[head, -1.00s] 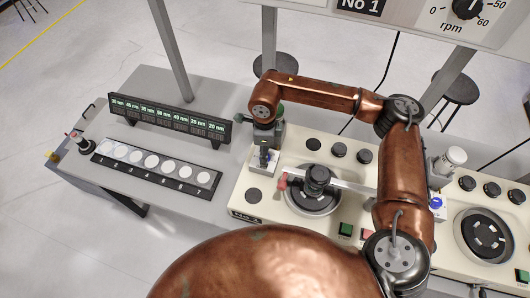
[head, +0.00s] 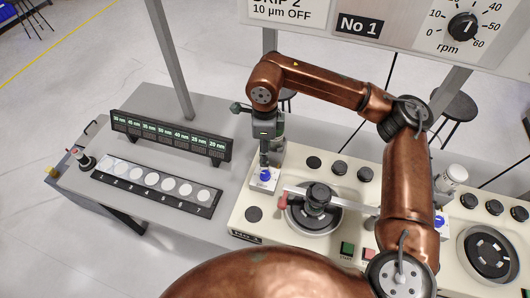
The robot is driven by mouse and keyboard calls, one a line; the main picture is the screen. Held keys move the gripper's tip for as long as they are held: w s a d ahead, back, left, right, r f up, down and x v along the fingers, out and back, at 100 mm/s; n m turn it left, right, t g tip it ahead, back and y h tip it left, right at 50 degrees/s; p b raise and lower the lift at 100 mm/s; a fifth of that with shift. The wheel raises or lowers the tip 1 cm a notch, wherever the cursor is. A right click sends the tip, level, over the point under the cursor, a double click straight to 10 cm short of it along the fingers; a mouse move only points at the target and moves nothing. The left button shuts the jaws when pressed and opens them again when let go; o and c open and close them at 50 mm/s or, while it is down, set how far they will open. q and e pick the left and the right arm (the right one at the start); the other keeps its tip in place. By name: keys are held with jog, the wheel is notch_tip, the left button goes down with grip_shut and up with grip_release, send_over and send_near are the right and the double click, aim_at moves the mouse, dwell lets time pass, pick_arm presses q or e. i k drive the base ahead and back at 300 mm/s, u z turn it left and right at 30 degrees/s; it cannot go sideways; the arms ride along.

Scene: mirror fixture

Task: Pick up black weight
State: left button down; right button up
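A black cylinder (head: 317,196) stands on the round plate (head: 298,222) of the left machine, with a metal bar (head: 362,206) beside it; it may be the black weight. Smaller round black pieces (head: 339,167) sit on the cream panel behind, so I cannot tell for certain which is meant. My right gripper (head: 265,163) points down above a white square pad (head: 258,184) with a blue piece (head: 265,177) on it. It is left of the cylinder and apart from it. The finger opening is too small to tell. My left gripper is not in view.
A black strip of numbered white discs (head: 152,180) and a display rack (head: 171,136) stand on the grey table at left. A second round machine (head: 489,251) is at right. A control panel with a dial (head: 464,26) hangs above.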

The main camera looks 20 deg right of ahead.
aim_at(320, 193)
jog(key=k, duration=2)
